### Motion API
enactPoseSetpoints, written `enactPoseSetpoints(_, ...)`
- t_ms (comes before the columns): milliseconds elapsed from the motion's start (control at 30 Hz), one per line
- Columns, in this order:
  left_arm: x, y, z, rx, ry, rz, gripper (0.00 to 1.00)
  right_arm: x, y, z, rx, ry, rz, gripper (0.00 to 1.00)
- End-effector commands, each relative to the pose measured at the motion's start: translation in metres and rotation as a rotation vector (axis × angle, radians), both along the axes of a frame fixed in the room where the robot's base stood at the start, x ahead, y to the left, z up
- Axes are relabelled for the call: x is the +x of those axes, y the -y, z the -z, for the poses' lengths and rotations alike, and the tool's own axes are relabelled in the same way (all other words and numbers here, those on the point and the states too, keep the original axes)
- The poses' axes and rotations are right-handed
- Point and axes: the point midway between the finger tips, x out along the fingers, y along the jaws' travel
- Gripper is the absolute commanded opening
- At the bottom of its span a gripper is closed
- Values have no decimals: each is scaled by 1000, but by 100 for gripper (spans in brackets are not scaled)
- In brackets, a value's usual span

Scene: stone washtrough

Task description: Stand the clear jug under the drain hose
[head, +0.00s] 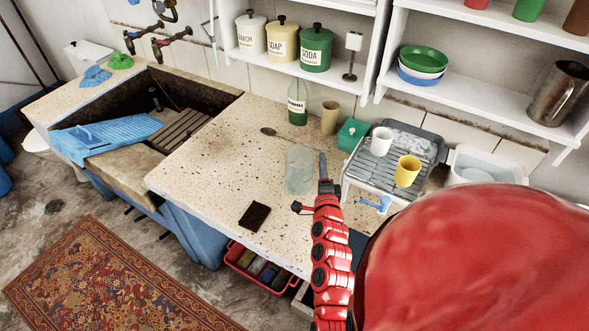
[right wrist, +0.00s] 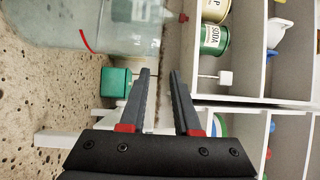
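The clear jug (head: 300,169) stands upright on the speckled stone counter (head: 215,165). In the right wrist view a large clear vessel with a red mark, which looks like the jug (right wrist: 100,28), fills the upper left. My right gripper (head: 311,188) is open just right of the jug and close to it in the head view. In the right wrist view its two fingers (right wrist: 160,74) are apart with nothing held between them. I cannot make out the drain hose for certain; a dark fitting (head: 155,98) shows inside the trough. My left gripper is not in view.
The trough (head: 213,106) is at left, with a blue washboard (head: 105,138). A dark block (head: 254,216) lies in front.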

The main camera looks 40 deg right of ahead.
Motion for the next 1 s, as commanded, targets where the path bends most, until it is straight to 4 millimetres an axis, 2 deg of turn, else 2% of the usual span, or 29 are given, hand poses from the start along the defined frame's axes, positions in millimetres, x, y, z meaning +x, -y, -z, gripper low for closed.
enactPoseSetpoints(100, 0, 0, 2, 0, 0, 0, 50, -4, 15, 17, 259, 34, -43, 31)
enactPoseSetpoints(267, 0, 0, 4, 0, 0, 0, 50, -11, 16, 29, 631, 85, -130, 31)
enactPoseSetpoints(467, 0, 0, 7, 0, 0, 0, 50, -28, -4, 23, 1047, 121, -251, 31)
enactPoseSetpoints(600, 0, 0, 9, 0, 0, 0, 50, -52, -29, 10, 1323, 96, -333, 31)
enactPoseSetpoints(700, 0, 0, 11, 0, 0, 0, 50, -71, -48, 5, 1469, 46, -367, 31)
enactPoseSetpoints(833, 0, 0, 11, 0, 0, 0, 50, -89, -64, 1, 1574, -7, -379, 31)
enactPoseSetpoints(933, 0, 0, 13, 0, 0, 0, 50, -93, -70, 1, 1607, -26, -381, 31)
enactPoseSetpoints(1000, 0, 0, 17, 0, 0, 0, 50, -88, -73, 4, 1614, -32, -385, 31)
